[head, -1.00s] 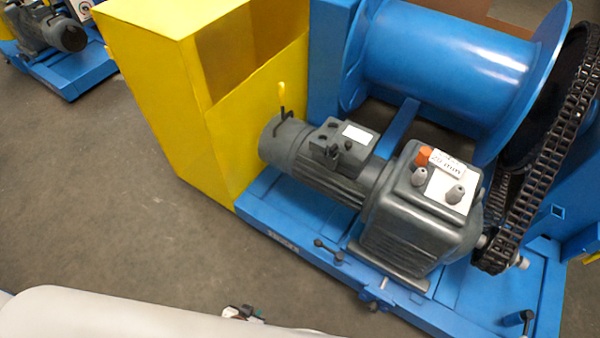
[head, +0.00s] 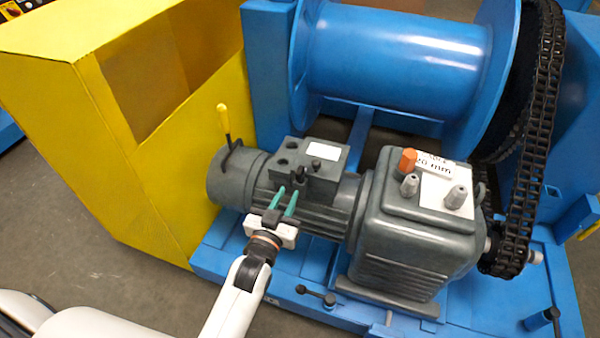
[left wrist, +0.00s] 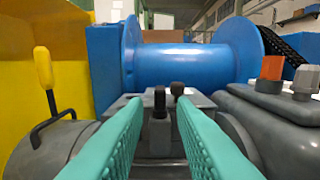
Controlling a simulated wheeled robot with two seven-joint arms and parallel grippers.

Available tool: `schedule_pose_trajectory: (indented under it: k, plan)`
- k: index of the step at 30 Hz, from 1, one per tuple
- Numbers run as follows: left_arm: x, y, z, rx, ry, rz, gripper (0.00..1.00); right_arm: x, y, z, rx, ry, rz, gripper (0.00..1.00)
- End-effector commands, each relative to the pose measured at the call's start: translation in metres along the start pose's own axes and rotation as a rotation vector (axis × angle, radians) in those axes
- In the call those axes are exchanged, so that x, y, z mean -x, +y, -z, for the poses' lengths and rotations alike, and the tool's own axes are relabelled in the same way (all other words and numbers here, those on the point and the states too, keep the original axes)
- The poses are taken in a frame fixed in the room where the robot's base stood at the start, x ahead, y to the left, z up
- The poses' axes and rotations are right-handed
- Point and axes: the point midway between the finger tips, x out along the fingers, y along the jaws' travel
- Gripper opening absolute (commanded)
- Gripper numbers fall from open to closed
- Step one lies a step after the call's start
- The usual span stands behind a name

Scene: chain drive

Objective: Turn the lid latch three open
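The grey motor (head: 230,185) carries a grey box with a lid (head: 290,152) on top. Small dark latch knobs (head: 299,172) stand at the lid's near edge; in the left wrist view one dark upright latch (left wrist: 160,103) shows between my fingers and another (left wrist: 177,90) stands just behind it to the right. I cannot tell by a label which is latch three. My left gripper (head: 284,197) has two teal fingers, apart and empty-looking, pointing at the near side of the box; they also show in the left wrist view (left wrist: 158,112). My right gripper is not in view.
A yellow lever (head: 224,120) rises at the motor's left end, close to the yellow housing (head: 100,130). The gearbox (head: 410,245) with an orange cap (head: 408,160) stands to the right. The blue drum (head: 395,70) and chain (head: 525,150) are behind and right.

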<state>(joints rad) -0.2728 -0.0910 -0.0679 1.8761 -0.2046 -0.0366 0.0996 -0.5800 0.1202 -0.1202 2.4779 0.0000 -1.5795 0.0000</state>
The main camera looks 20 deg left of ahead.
Motion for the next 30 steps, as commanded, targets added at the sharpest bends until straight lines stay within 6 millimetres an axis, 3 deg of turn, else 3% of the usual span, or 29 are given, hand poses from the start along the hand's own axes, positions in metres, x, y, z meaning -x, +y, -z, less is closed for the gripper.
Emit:
schedule_pose_trajectory:
  k: [6, 13, 18, 27, 30]
  plan:
    - [-0.047, 0.0, 0.001, -0.002, -0.004, 0.001, 0.24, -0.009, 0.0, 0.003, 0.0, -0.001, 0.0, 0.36]
    - [-0.084, 0.0, 0.001, -0.002, -0.001, 0.001, 0.24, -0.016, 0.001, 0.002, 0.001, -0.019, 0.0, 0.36]
    - [-0.096, 0.0, 0.001, -0.001, 0.001, 0.001, 0.24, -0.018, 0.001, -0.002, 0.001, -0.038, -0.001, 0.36]
    - [-0.098, 0.0, 0.0, -0.001, 0.001, 0.001, 0.24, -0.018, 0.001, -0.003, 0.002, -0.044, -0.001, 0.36]
    - [-0.098, 0.0, 0.0, -0.001, 0.001, 0.001, 0.09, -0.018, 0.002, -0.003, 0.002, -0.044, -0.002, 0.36]
